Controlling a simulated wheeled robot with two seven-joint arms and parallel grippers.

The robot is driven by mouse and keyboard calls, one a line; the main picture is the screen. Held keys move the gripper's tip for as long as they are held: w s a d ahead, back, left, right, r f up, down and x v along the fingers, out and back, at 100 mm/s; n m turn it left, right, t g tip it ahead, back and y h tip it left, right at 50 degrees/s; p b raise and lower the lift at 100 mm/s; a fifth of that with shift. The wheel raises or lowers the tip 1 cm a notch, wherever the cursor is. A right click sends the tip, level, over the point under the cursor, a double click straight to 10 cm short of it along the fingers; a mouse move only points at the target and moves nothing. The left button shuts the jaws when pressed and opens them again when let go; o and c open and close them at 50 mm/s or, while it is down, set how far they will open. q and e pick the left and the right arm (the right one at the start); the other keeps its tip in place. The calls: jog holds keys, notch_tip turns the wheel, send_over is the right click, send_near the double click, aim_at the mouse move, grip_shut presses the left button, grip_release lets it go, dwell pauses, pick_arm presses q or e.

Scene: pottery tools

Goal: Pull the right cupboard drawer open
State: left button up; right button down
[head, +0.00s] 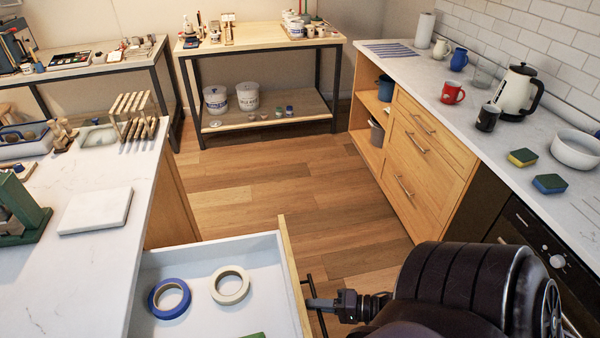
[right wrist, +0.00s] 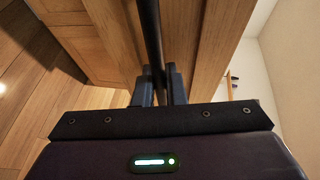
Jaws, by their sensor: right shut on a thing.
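The drawer (head: 292,275) juts out from the white-topped cupboard at the lower left of the head view, standing open. It has a wooden front and a white inside. A blue tape roll (head: 169,298) and a cream tape roll (head: 230,285) lie in it. My right gripper (head: 314,303) is at the front, shut on the black bar handle (head: 321,321). In the right wrist view the handle (right wrist: 150,35) runs between the two fingers (right wrist: 157,88), beside the wooden front (right wrist: 208,45). My left gripper is not in view.
The white counter (head: 85,265) holds a pale slab (head: 96,211) and a green tool stand (head: 22,215). Bare wooden floor (head: 275,180) lies between it and the right-hand cabinet (head: 425,155). A kettle (head: 518,92) and mugs stand on the right counter.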

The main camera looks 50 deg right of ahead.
jog(key=shift+s+d, duration=0.35)
jog(key=shift+d, duration=0.05)
jog(key=c, duration=1.8)
grip_release()
jog(key=b+v, duration=0.1)
jog(key=v, duration=0.6)
jog(key=shift+s+d+r, duration=0.1)
jog(key=shift+s+d, duration=0.15)
jog(key=shift+s, duration=0.05)
